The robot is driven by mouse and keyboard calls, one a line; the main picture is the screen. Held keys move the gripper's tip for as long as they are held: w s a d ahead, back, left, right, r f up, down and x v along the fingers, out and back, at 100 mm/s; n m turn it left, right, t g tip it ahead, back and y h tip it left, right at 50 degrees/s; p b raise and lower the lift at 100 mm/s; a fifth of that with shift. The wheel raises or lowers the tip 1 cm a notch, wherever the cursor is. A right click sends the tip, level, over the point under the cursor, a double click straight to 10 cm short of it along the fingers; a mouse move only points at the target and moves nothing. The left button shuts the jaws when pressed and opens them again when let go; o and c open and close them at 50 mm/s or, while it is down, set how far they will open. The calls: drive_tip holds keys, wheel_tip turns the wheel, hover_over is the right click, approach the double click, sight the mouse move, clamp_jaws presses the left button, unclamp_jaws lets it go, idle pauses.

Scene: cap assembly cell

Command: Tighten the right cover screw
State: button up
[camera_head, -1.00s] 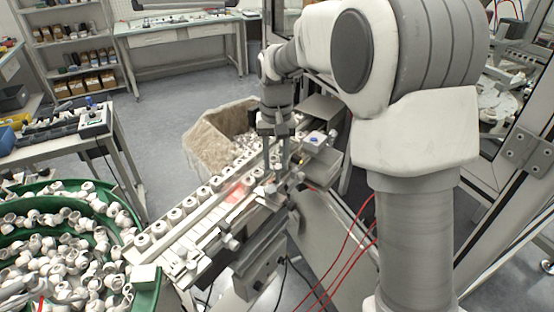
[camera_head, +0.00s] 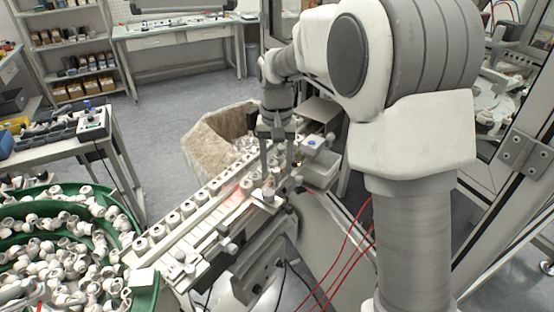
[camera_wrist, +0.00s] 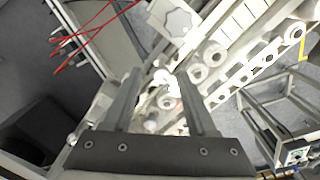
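My gripper (camera_head: 277,174) points down over the right part of the feeder rail (camera_head: 213,227). In the wrist view its two fingers (camera_wrist: 158,76) are well apart. A small white knob-like part (camera_wrist: 165,79) shows between the fingertips, with a pale round part (camera_wrist: 166,102) just below it. Neither finger visibly touches them. I cannot tell which of these is the right cover screw. In the head view the fingers hide part of the rail there. A grey lobed knob (camera_wrist: 178,19) lies beyond the fingertips in the wrist view.
White caps (camera_head: 172,219) line the rail. A green bowl (camera_head: 139,222) of white fittings stands at left, a beige bin (camera_head: 208,146) behind the rail. A small control box (camera_head: 311,144) sits near the rail's right end. Red cables (camera_head: 345,249) hang at right.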

sight(279, 170)
wheel_tip(279, 170, up, 18)
drive_tip(key=shift+f+p, duration=0.25)
drive_tip(key=shift+p, duration=0.1)
drive_tip(key=s+d+r+t, duration=0.1)
drive_tip(key=s+d, duration=0.2)
drive_tip(key=s, duration=0.3)
drive_tip(key=s+d+t, duration=0.2)
drive_tip(key=s+d, duration=0.2)
drive_tip(key=s, duration=0.3)
drive_tip(key=s+d+f+t, duration=0.1)
drive_tip(key=s+f, duration=0.3)
drive_tip(key=s, duration=0.2)
drive_tip(key=s+d+f+n+t, duration=0.1)
drive_tip(key=s+d+f, duration=0.1)
drive_tip(key=s, duration=0.4)
drive_tip(key=shift+s+d+f+t, duration=0.2)
drive_tip(key=shift+s+f+t, duration=0.1)
drive_tip(key=shift+f, duration=0.55)
drive_tip(key=shift+a, duration=0.1)
